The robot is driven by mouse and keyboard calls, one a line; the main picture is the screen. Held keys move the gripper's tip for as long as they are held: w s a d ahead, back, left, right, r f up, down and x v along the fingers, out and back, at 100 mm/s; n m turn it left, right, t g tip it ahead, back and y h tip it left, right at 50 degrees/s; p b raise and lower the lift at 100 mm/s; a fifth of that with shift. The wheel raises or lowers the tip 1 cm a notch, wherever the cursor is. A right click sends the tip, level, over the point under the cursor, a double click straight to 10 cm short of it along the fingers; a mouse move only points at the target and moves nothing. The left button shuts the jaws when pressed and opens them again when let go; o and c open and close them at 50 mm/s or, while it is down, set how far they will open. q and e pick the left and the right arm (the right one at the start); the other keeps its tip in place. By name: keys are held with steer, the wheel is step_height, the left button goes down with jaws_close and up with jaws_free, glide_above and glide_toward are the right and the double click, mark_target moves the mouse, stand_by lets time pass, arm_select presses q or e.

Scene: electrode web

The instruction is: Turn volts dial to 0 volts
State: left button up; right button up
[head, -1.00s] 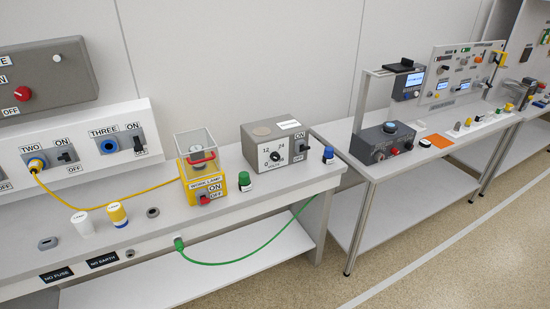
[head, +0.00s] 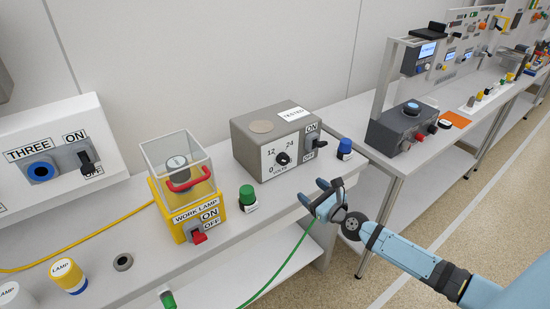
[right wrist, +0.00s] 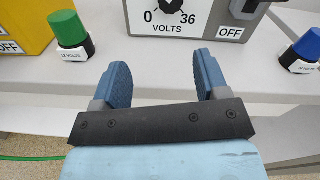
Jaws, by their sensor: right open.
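The volts dial (head: 282,158) is a black round knob on the white front panel of a grey box (head: 250,135). The panel is marked 0, 12, 24 and VOLTS, and 36 shows in the right wrist view. The dial (right wrist: 172,6) is cut off there by the top edge, above the 0 and 36 marks. I cannot tell clearly which number it points at. My right gripper (head: 320,193) is open and empty, in front of the box's lower right and apart from it. In the right wrist view its two blue fingers (right wrist: 163,78) point toward the panel below the dial. My left gripper is not in view.
A switch (head: 315,139) marked ON and OFF sits right of the dial. A green plug (head: 247,197) and a blue plug (head: 345,148) stand on either side of the box. The yellow work lamp (head: 184,192) stands to the left. Another bench holds a dark box (head: 402,128).

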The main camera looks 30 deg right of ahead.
mark_target(286, 162)
steer(key=shift+m+h, duration=0.3)
steer(key=shift+m, duration=0.5)
steer(key=w, duration=0.9)
steer(key=w+r, duration=0.1)
steer(key=w, duration=0.3)
steer(key=shift+w+d, duration=0.15)
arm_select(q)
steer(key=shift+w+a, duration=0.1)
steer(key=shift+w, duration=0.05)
arm_select(e)
steer(key=shift+w, duration=0.65)
steer(key=shift+c, duration=0.5)
steer(key=c, duration=0.8)
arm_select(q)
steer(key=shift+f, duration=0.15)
arm_select(e)
steer(key=shift+c, duration=0.2)
